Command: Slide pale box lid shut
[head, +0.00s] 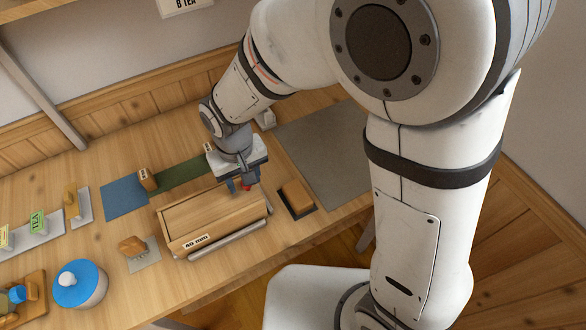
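The pale wooden box (168,238) sits on the bench with a small label on its front left side. Its pale lid (208,212) lies along the top and covers most of what I can see of it. My gripper (243,186) points down at the box's far right end, with blue fingertips close to the lid. A small red thing (248,188) shows beside the fingertips. The fingers and my wrist hide that end of the lid, so I cannot tell whether they touch it, how wide they are apart, or whether a gap is open there.
A grey rail (228,241) runs along the box's front. A brown block on a dark pad (297,196) stands to the right. A blue-lidded jar (80,284) and a knob on a plate (133,246) stand left. The grey mat (325,150) is bare.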

